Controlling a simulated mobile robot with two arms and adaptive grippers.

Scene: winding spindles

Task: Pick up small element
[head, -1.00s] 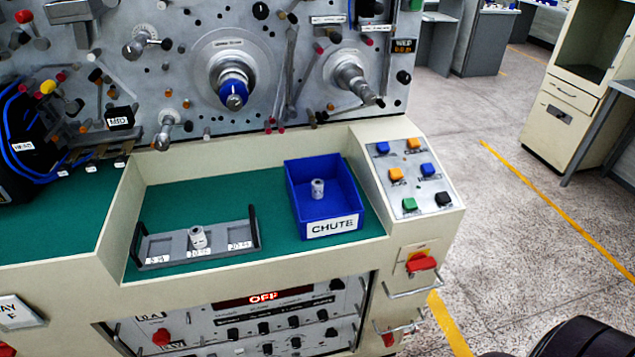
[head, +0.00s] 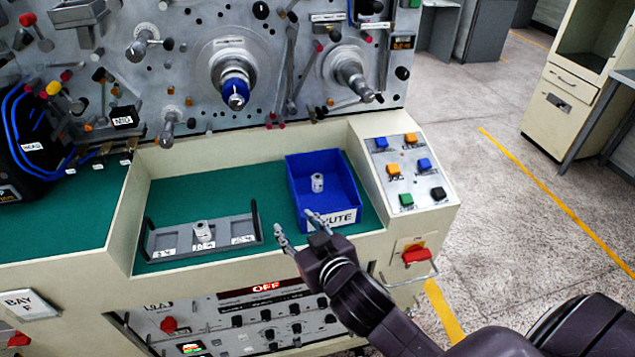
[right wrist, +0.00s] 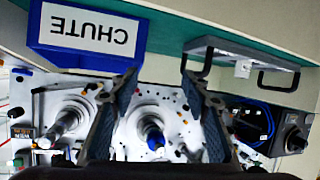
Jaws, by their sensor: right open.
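A small white cylindrical element (head: 202,231) stands upright in the middle of a grey tray (head: 165,246) on the green shelf. A similar white element (head: 317,182) stands inside the blue chute bin (head: 296,196). My right gripper (head: 299,230) is open and empty, in front of the shelf between tray and bin, its fingers hiding part of the CHUTE label. In the right wrist view the scene is upside down. The open fingers (right wrist: 158,85) frame the gap between bin (right wrist: 88,30) and tray; the tray's element (right wrist: 243,68) lies to the right. My left gripper is not in view.
The machine panel with spindles (head: 234,90) rises behind the shelf. A sloped button panel (head: 410,170) and a red switch (head: 416,256) are right of the bin. A cream front edge borders the shelf. Green surface (head: 225,185) is clear behind the tray.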

